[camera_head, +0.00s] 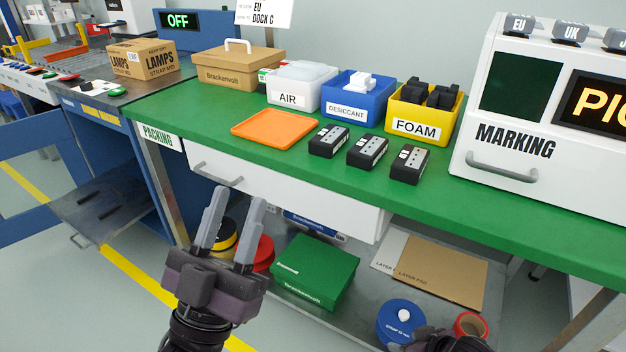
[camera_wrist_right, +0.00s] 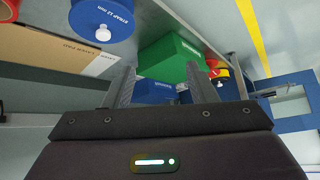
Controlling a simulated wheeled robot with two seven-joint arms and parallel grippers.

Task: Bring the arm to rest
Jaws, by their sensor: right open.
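My left gripper (camera_head: 240,197) is in front of the packing bench, lower left of centre in the head view. Its two grey fingers point up and stand apart with nothing between them. My right gripper is only partly seen as a dark shape at the bottom edge of the head view, right of centre. In the right wrist view, the right gripper (camera_wrist_right: 160,72) has its fingers apart and nothing held between them. The bench's lower shelf items lie beyond its fingertips.
The green bench top (camera_head: 300,170) carries an orange tray (camera_head: 273,129), several bins and three black devices. A white drawer front (camera_head: 280,187) is under it. The lower shelf holds a green box (camera_head: 315,272), a blue spool (camera_head: 401,322) and flat pads (camera_head: 440,270).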

